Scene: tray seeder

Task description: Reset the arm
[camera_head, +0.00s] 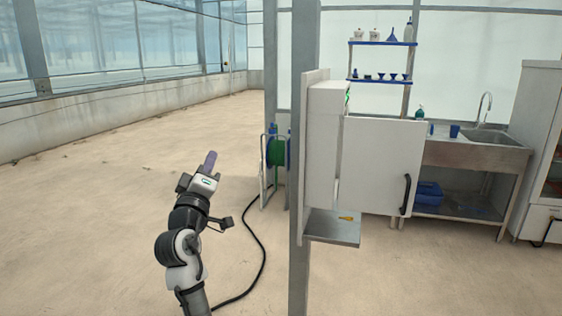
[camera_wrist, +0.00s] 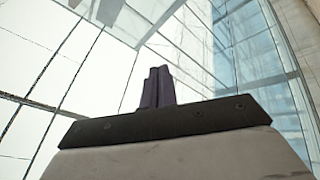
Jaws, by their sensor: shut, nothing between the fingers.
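My arm rises from the bottom of the head view, left of the grey post. My gripper (camera_head: 210,161) is at its top end, pointing up, with its purple-grey fingers together and nothing between them. In the wrist view the fingers (camera_wrist: 158,88) stand side by side against the glass wall and roof. My gripper touches nothing and is well apart from the cabinet.
A grey post (camera_head: 298,240) stands right of my arm, with a white wall cabinet (camera_head: 385,165) whose door has a black handle. A sink (camera_head: 488,140) stands at the right. The left floor is clear.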

